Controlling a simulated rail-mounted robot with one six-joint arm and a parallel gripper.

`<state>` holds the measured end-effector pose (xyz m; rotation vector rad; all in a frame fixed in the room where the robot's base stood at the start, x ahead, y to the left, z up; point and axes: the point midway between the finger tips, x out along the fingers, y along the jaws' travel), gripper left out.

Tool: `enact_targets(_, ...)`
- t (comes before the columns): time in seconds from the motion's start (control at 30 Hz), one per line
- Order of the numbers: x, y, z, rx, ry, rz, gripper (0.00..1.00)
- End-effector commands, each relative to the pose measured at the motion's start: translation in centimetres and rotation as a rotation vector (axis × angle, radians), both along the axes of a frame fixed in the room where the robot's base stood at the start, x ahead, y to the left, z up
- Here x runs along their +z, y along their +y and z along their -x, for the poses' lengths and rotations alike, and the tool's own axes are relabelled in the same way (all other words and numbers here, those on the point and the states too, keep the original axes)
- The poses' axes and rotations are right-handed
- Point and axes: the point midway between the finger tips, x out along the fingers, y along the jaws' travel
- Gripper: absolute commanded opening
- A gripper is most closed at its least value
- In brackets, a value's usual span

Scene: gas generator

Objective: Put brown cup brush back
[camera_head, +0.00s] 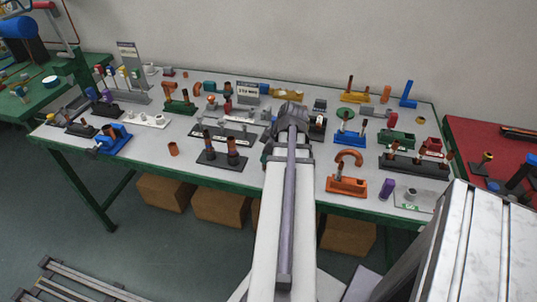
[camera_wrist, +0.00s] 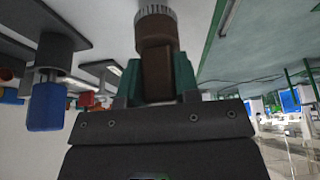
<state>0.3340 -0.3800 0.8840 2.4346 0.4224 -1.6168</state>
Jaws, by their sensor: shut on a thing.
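The brown cup brush (camera_wrist: 157,55) is upright in the middle of the wrist view, with its grey bristle ring at the upper end of the picture. My gripper (camera_wrist: 155,88) is shut on its brown body, with green fingers on both sides. In the head view my arm reaches over the middle of the table (camera_head: 250,185), and my wrist covers the gripper and the held brush. A dark stand (camera_head: 218,158) with two brown upright pieces is left of my arm. I cannot tell whether the brush touches anything.
An orange holder (camera_head: 347,186) with a curved pipe stands right of my arm, and a purple cylinder (camera_head: 387,189) is near the front edge. A loose brown ring (camera_head: 173,149) lies left. Several other tool stands crowd the table. The wrist view shows a blue piece (camera_wrist: 46,105) at left.

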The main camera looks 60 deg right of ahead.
Motion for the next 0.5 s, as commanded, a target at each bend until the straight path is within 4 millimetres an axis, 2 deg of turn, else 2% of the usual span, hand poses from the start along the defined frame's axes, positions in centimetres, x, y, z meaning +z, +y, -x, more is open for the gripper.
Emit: enact_targets(0.5,-1.7,0.0,0.0,0.000,0.000,0.000,0.12)
